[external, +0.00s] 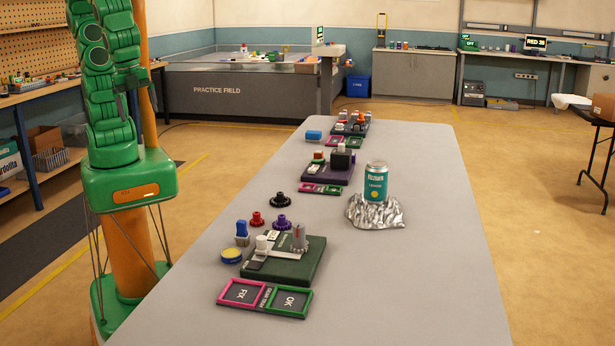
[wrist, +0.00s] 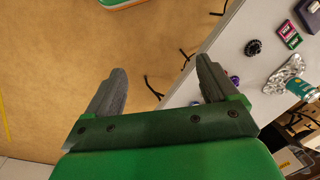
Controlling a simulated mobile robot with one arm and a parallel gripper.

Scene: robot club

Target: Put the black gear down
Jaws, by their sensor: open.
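The black gear (external: 279,201) lies on the grey table near its left edge, behind the red gear (external: 257,219) and the purple gear (external: 282,222). It also shows in the wrist view as a dark toothed disc (wrist: 253,47) on the table at the upper right, with nothing touching it. My gripper (wrist: 163,72) is open, with nothing between its fingers. It hangs over the floor beside the table, apart from the black gear.
A dark green gear station (external: 290,265) stands nearby, with the pink FIX tray (external: 242,292) and green OK tray (external: 288,301) in front. A teal can (external: 376,182) stands in crumpled foil (external: 376,214) to the right. The table's right side and front are clear.

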